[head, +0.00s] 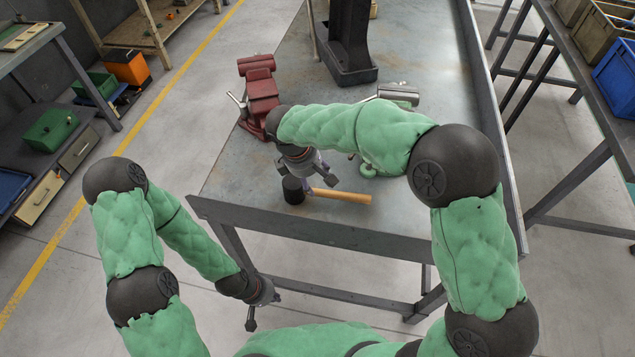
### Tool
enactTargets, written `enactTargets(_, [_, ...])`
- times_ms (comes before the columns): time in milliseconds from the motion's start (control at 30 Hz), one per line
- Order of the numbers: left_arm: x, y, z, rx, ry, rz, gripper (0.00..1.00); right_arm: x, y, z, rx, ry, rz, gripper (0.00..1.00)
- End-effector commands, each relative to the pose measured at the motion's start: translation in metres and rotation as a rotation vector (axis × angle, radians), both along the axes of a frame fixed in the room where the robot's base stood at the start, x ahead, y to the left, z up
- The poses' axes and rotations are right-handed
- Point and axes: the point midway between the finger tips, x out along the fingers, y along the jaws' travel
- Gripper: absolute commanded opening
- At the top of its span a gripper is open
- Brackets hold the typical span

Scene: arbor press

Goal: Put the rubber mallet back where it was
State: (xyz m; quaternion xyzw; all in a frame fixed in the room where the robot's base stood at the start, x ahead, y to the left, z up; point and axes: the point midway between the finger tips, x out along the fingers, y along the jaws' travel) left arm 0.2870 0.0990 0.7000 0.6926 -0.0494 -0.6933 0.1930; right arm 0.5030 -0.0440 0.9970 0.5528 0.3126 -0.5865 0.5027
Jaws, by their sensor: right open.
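The rubber mallet (342,195) lies on the grey workbench (235,185) near its front edge. Its black head (293,191) is at the left and its wooden handle points right. My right gripper (304,176) is open just above and behind the mallet, close to the head. It partly hides the area behind the head, and I cannot tell whether it touches the mallet. My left gripper (258,314) hangs low in front of the bench, away from the mallet. Its fingers are too small and dark to show whether they are open.
A red vise (261,90) stands at the bench's left edge. The dark press (348,45) stands at the back. A metal cylinder (398,93) lies behind my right arm. The bench top left of the mallet is clear. A shelf with blue bins (615,78) is at the right.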

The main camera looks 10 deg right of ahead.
Motion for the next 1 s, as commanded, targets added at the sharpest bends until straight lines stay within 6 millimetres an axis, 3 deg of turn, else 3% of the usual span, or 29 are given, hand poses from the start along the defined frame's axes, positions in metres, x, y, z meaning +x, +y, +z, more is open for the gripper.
enactTargets(100, [0.0,0.0,0.005,0.0,0.0,0.0,0.0,-0.002,0.004,0.017,0.0,-0.001,0.001,0.6])
enactTargets(300, [0.0,0.0,0.007,0.0,0.0,0.0,0.0,-0.004,0.007,0.028,-0.001,0.001,0.0,0.6])
enactTargets(1000, [0.0,0.0,0.007,0.0,0.0,0.0,0.0,-0.004,0.007,0.028,-0.001,0.001,0.001,0.6])
